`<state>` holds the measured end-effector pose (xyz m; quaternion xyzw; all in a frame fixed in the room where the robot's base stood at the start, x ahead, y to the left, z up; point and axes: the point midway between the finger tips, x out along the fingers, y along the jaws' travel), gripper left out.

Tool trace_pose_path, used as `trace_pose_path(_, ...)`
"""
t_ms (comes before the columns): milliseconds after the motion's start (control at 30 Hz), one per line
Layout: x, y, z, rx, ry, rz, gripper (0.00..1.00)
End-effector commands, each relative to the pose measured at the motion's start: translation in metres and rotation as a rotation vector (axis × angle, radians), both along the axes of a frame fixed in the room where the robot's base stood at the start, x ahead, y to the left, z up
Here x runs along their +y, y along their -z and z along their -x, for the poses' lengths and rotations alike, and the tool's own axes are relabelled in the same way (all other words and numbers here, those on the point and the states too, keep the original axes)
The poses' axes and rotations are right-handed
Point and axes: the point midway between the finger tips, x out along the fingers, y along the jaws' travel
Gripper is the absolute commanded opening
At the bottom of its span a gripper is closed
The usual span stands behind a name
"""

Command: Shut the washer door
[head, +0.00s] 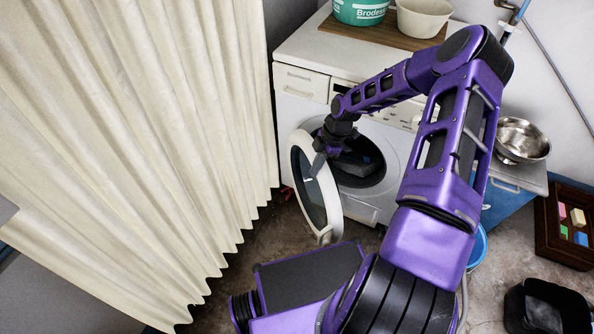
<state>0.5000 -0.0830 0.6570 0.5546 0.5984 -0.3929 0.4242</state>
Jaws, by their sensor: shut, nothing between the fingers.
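The white front-loading washer (385,217) stands against the back wall. Its round door (318,187), with a white ring and dark glass, is hinged on the left and stands wide open toward me. The dark drum opening (372,172) shows behind it. My gripper (317,174) is at the door's inner side, near the upper right part of its rim. The fingers are shut with nothing between them. I cannot tell whether they touch the door. My purple arm hides part of the washer's front and right side.
A cream curtain (130,130) hangs close at the left of the door. A wooden board (385,33) on the washer bears a teal bucket (361,11) and a cream bowl (424,17). At the right are a metal bowl (522,140), a wooden crate (546,232) and a black bin (545,310).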

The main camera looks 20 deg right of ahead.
Motion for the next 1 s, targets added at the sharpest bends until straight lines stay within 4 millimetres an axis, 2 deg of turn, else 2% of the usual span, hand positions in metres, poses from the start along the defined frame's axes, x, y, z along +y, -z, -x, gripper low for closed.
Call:
trace_pose_path(200, -0.050, 0.003, -0.005, -0.001, 0.012, 0.002, 0.00)
trace_pose_path(400, -0.081, 0.002, -0.012, -0.001, 0.010, 0.002, 0.00)
trace_pose_path(700, -0.101, 0.001, -0.019, -0.001, 0.008, 0.000, 0.00)
trace_pose_path(1000, -0.103, 0.000, -0.019, 0.000, 0.007, 0.000, 0.00)
